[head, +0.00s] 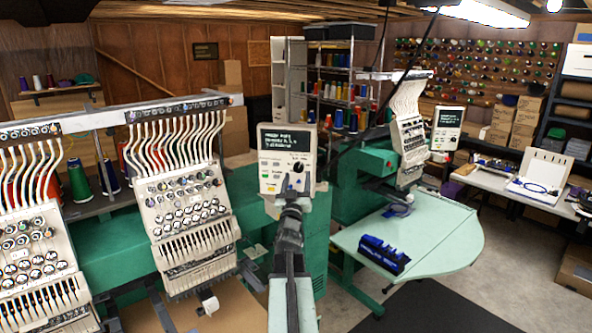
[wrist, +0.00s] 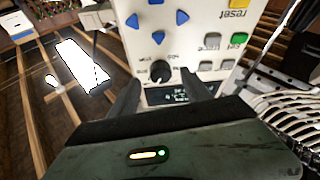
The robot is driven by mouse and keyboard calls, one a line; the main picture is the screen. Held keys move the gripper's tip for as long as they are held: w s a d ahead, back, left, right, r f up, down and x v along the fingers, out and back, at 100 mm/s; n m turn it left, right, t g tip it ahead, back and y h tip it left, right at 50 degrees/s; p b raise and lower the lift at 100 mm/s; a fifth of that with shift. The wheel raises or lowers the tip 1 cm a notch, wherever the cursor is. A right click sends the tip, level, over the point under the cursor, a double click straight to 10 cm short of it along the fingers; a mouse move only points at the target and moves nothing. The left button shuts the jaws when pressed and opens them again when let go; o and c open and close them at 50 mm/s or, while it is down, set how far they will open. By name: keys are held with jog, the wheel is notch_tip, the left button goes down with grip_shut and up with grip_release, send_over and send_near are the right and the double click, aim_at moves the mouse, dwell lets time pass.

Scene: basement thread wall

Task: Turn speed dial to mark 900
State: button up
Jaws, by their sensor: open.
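The speed dial (wrist: 160,71) is a small dark round knob on a white control panel (wrist: 185,30), with tiny print around it. In the head view the panel (head: 268,183) faces me, and the dial (head: 298,167) is at its right, just above my gripper. My gripper (wrist: 166,84) is open, with its dark fingers on either side of the dial in the wrist view. It also shows in the head view (head: 291,184), in front of the panel's lower right. I cannot tell whether the fingers touch the dial. The dial's pointer and marks are too small to read.
The panel has a dark text screen (head: 288,139), blue arrow buttons (wrist: 132,21), a yellow reset button (wrist: 240,3) and a green button (wrist: 238,38). Embroidery heads (head: 185,215) stand left; a pale table (head: 420,240) with a blue item (head: 383,254) is at the right.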

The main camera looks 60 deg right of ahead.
aim_at(297, 170)
jog(key=x, duration=0.3)
jog(key=shift+w+d+r+p, duration=0.1)
jog(key=shift+d+p, duration=0.05)
jog(key=shift+p, duration=0.2)
grip_shut()
jog(key=shift+m, duration=0.5)
jog(key=m+g, duration=0.1)
jog(key=m, duration=0.1)
jog(key=m+g, duration=0.2)
jog(key=m, duration=0.1)
jog(key=m+g+h, duration=0.1)
jog(key=m, duration=0.2)
jog(key=shift+w+r+p, duration=0.1)
jog(key=shift+w+p, duration=0.15)
jog(key=shift+p, duration=0.15)
jog(key=m+g+p, duration=0.1)
jog(key=m, duration=0.2)
jog(key=m+g, duration=0.2)
jog(key=shift+w+a+m+p, duration=0.1)
jog(key=shift+a+m+p, duration=0.1)
jog(key=shift+m+p, duration=0.2)
jog(key=shift+m+g, duration=0.3)
jog(key=shift+m, duration=0.1)
